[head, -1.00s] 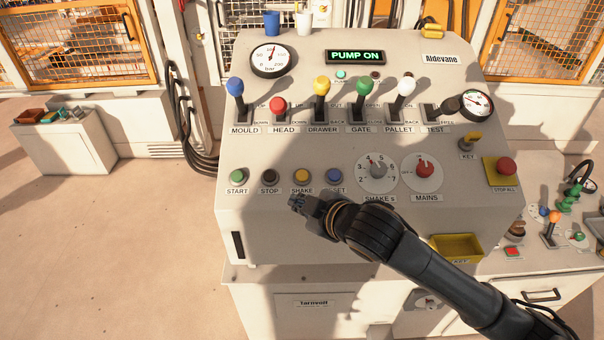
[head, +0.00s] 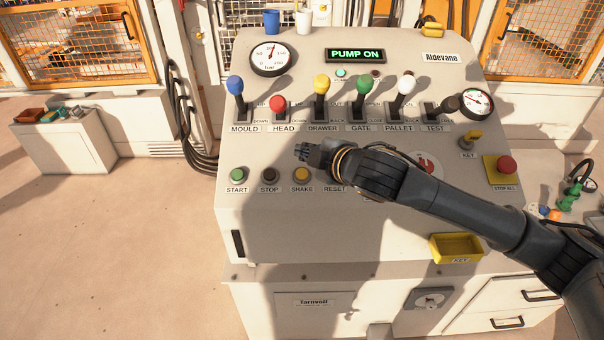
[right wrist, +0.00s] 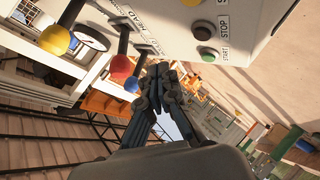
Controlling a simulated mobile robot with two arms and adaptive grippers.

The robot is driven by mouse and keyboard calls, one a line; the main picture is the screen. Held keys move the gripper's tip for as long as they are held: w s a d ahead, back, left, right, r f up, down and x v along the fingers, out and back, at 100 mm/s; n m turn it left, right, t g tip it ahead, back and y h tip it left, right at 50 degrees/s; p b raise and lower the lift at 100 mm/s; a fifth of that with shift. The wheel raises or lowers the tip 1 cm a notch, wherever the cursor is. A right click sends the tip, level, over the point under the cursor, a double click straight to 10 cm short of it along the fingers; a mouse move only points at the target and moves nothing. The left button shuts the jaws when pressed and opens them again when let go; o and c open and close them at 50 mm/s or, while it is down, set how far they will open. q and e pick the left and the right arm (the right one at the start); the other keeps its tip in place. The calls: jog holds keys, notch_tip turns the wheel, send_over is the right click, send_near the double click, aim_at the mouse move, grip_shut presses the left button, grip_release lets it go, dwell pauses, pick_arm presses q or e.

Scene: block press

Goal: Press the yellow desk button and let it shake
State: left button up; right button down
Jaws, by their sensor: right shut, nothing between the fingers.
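The yellow button (head: 302,174) marked SHAKE sits on the sloping desk panel, between the dark STOP button (head: 270,174) and the RESET label. My right gripper (head: 303,152) is shut and empty. In the head view its tips show just above the yellow button, apart from it in the picture. In the right wrist view the shut fingers (right wrist: 165,78) point past the desk, and part of the yellow button (right wrist: 192,3) shows at the top edge. My right forearm hides the RESET button and the SHAKE S dial. My left gripper is not in view.
The green START button (head: 237,175) is at the left of the row. Levers with blue, red, yellow (head: 321,83), green and white knobs stand behind my gripper. A red stop button (head: 507,166) is at the right. The display (head: 355,56) reads PUMP ON.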

jog(key=b, duration=0.6)
send_near(298, 170)
jog(key=w+a, duration=0.1)
jog(key=w, duration=0.1)
jog(key=w+a, duration=0.1)
jog(key=a, duration=0.1)
jog(key=shift+w+a+r, duration=0.15)
jog(key=shift+w+r, duration=0.05)
jog(key=shift+w, duration=0.2)
jog(key=shift+w+f, duration=0.4)
jog(key=shift+f, duration=0.3)
jog(key=shift+f, duration=0.2)
jog(key=shift+w+f, duration=0.15)
jog(key=shift+w, duration=0.05)
jog(key=shift+w+f+b, duration=0.15)
jog(key=shift+f+b, duration=0.15)
jog(key=shift+f, duration=0.25)
dwell(0.3)
dwell(0.4)
jog(key=shift+s+r+p, duration=0.15)
jog(key=shift+r+p, duration=0.3)
jog(key=shift+p, duration=0.05)
jog(key=shift+s+r+p, duration=0.2)
jog(key=shift+r+p, duration=0.2)
jog(key=shift+p, duration=0.1)
